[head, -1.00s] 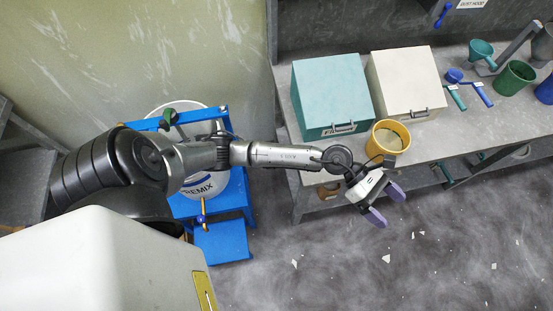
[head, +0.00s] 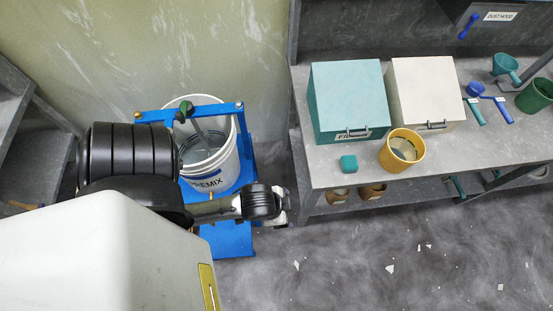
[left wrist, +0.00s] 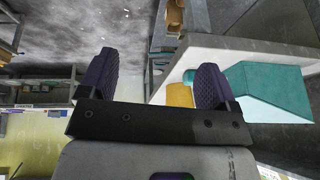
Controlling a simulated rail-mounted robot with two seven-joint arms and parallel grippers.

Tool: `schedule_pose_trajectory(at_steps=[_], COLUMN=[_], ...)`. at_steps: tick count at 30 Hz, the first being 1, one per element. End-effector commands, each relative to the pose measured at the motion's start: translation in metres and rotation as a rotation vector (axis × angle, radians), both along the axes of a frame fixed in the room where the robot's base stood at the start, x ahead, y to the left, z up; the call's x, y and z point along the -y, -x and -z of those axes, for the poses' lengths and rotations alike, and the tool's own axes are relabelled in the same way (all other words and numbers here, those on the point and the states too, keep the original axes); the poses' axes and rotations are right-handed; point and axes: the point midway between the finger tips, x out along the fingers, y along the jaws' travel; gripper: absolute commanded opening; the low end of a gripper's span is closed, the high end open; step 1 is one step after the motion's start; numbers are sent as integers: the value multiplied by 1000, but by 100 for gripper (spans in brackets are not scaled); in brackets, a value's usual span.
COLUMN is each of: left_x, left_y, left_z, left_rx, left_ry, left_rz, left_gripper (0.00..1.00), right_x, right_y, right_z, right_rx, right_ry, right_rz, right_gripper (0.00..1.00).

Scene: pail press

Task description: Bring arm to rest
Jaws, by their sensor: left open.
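My left arm is folded in near my body in the head view. Its gripper end (head: 281,206) shows beside the right edge of the blue press frame (head: 238,240), but its fingers are hidden there. In the left wrist view my left gripper (left wrist: 156,85) is open and empty, with two purple-padded fingers spread wide apart. My right gripper is not in view.
A white PREMIX pail (head: 215,180) stands in the blue press. The floor in front is littered with scraps.

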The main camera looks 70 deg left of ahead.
Motion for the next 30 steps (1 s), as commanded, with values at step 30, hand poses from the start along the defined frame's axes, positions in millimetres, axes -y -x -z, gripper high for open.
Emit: schedule_pose_trajectory(at_steps=[30], left_x=[6], left_y=[26], left_z=[-76], left_rx=[-110], left_ry=[63], left_rz=[-37], left_gripper=[84], right_x=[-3], right_y=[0], right_z=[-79], right_rx=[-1], right_ry=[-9], right_rz=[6], right_gripper=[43])
